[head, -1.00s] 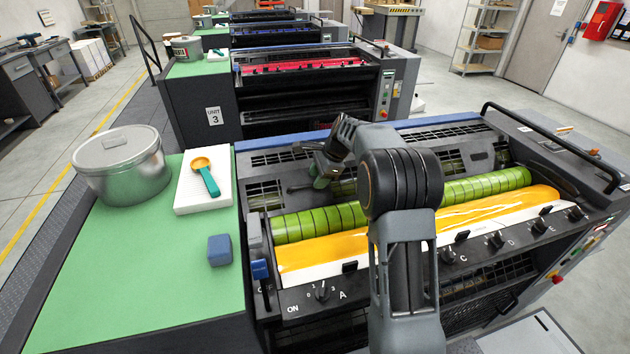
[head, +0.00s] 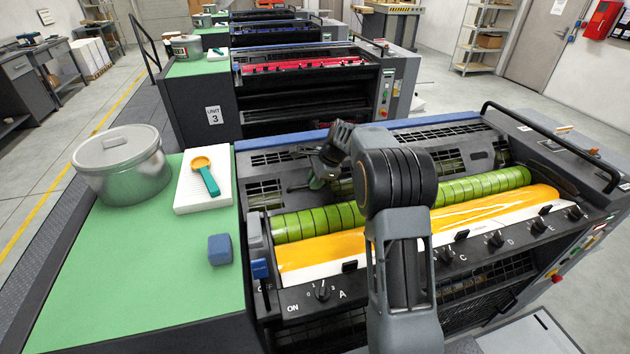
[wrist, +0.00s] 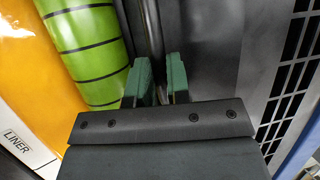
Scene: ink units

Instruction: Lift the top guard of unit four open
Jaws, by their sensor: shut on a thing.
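The nearest ink unit has a dark top guard (head: 440,132) with slotted grid openings, lying low behind the green roller (head: 480,187). My gripper (head: 316,182) is at the guard's front edge, left of its middle, partly hidden by my own arm. In the wrist view, my gripper's green-padded fingers (wrist: 160,82) are shut on a dark bar (wrist: 150,25) beside the guard's smooth panel (wrist: 205,50). The green roller lies just left of the bar in that view. The bar's lower part is hidden between the fingers.
An orange ink tray (head: 320,250) and a row of knobs lie before the roller. A green-topped side counter (head: 120,290) holds a metal tin (head: 122,170), a white pad with a scoop (head: 203,190) and a blue block (head: 219,249). Unit 3 (head: 300,100) stands behind.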

